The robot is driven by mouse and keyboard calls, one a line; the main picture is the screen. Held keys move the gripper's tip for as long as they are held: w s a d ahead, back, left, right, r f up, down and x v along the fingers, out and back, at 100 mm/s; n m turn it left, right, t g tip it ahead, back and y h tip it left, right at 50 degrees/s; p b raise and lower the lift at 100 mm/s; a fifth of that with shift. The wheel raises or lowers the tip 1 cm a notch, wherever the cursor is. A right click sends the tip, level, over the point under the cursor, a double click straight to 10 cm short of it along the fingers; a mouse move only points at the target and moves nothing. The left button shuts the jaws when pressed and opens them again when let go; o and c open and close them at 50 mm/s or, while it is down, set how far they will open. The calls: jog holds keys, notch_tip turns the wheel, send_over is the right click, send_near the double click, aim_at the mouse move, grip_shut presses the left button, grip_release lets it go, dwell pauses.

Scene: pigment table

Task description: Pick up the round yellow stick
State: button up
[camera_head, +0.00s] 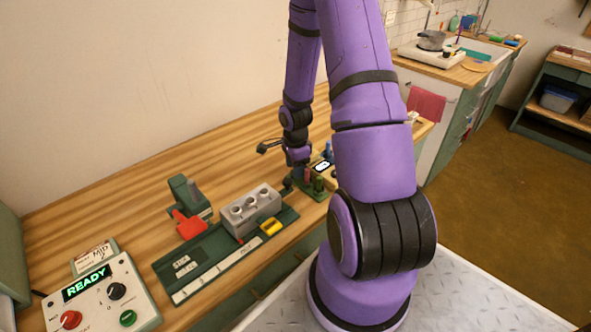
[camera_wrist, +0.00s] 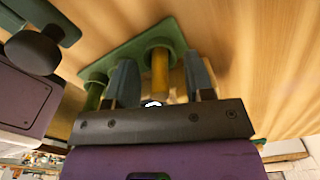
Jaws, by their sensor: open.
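The round yellow stick (camera_wrist: 160,72) stands in a round green socket on a green base (camera_wrist: 128,50) in the wrist view. My gripper (camera_wrist: 162,80) is open, with one finger on each side of the yellow stick. A gap shows between the stick and each finger, and I cannot tell how far down the stick they reach. In the head view my gripper (camera_head: 297,168) is low over the green stand at the far end of the table. I cannot make out the yellow stick there.
In the wrist view a green post (camera_wrist: 95,92) stands just left of the left finger. In the head view a red stick (camera_head: 307,174) and a green one (camera_head: 319,184) are close by. A grey block with holes (camera_head: 250,209) and a control box (camera_head: 100,295) lie nearer.

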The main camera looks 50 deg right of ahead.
jog(key=shift+f, duration=0.1)
grip_shut()
dwell(0.3)
